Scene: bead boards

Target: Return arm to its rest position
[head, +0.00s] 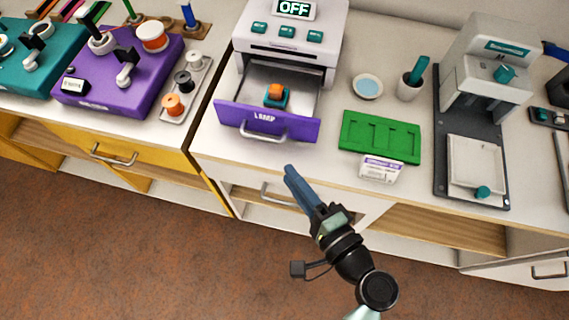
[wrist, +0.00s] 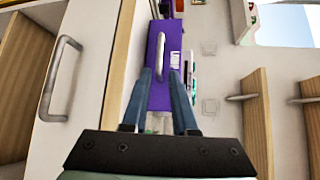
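My gripper (head: 290,172) hangs in front of the counter, below and in front of the open purple drawer (head: 230,117). Its two blue fingers point up toward the counter edge. In the wrist view my gripper (wrist: 160,72) has its fingers apart, with nothing held between them. The purple drawer front and its handle show beyond the fingertips in the wrist view (wrist: 156,88). My arm reaches up from the bottom of the head view, over the brown floor.
The white machine (head: 288,50) reads OFF; its pulled-out drawer holds an orange piece in a teal holder (head: 275,98). A green tray (head: 380,138) and a label card (head: 381,168) lie to the right. Cabinet handles (head: 277,194) jut out near my gripper. The floor (head: 130,250) is clear.

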